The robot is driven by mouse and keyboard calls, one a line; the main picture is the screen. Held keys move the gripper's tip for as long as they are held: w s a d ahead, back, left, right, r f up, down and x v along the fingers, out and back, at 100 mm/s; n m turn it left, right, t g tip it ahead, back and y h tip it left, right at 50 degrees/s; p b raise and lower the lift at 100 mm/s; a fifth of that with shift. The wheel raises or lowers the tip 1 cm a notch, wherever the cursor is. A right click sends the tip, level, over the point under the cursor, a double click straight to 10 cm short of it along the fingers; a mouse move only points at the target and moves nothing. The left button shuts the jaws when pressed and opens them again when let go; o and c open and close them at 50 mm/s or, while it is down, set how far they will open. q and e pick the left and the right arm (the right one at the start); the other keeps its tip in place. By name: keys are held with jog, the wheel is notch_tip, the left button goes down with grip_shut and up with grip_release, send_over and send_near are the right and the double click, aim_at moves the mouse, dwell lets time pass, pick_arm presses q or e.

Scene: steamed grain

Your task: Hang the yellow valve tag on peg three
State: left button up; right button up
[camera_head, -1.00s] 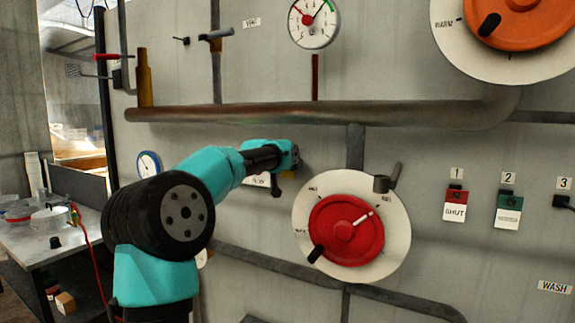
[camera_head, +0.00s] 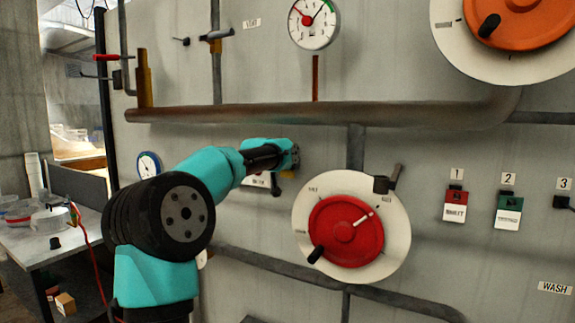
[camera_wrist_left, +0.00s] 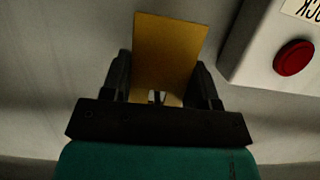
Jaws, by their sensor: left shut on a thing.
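The yellow valve tag (camera_wrist_left: 168,50) stands between the fingers of my left gripper (camera_wrist_left: 162,92) in the left wrist view; the fingers are shut on it. In the head view my left gripper (camera_head: 290,160) is near the wall panel, left of the red dial, with only a small yellow bit of the tag (camera_head: 288,174) showing below it. Peg three (camera_head: 562,202), a dark peg under the "3" label, is bare at the right edge. My right gripper is not in view.
A red tag (camera_head: 455,207) hangs under label 1 and a green tag (camera_head: 508,211) under label 2. The red dial (camera_head: 345,231) stands between my gripper and the pegs. A pipe (camera_head: 330,114) runs above. A box with a red button (camera_wrist_left: 293,57) is close beside the tag.

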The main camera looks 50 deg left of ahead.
pick_arm(q)
jog(key=shift+s+d, duration=0.3)
jog(key=shift+s, duration=0.6)
jog(key=shift+s+d, duration=0.3)
jog(key=shift+s, duration=0.6)
dwell(0.5)
jog(key=shift+s+d, duration=0.35)
jog(key=shift+s, duration=0.55)
jog(key=shift+s+d, duration=0.3)
jog(key=shift+s, duration=0.6)
jog(key=shift+s+d, duration=0.35)
jog(key=shift+s, duration=0.55)
